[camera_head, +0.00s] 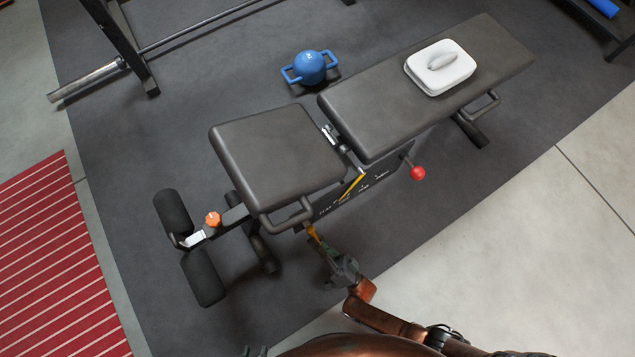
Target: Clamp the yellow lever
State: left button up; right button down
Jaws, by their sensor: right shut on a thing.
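The yellow lever (313,233) shows as a short orange-yellow piece below the handle at the near edge of the bench seat (275,150). My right gripper (319,246) reaches up to it from below and is shut on its lower end, which the fingers partly hide. A separate yellow strip (352,187) runs slantwise along the bench frame, up and to the right of the gripper. Only a small dark tip of my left gripper (256,351) shows at the bottom edge, so its jaws cannot be judged.
The backrest (385,115) carries a white case (440,67). A red knob (417,173) sticks out on the near side. Black foam rollers (203,278) and an orange knob (212,219) are at left. The near right floor is clear.

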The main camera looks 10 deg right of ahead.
jog(key=shift+f, duration=0.15)
dwell(0.3)
jog(key=c, duration=1.9)
grip_release()
jog(key=shift+c, duration=0.2)
jog(key=shift+s, duration=0.1)
jog(key=v, duration=0.7)
jog(key=shift+s+d+f, duration=0.1)
jog(key=shift+d, duration=0.05)
jog(key=shift+c, duration=0.2)
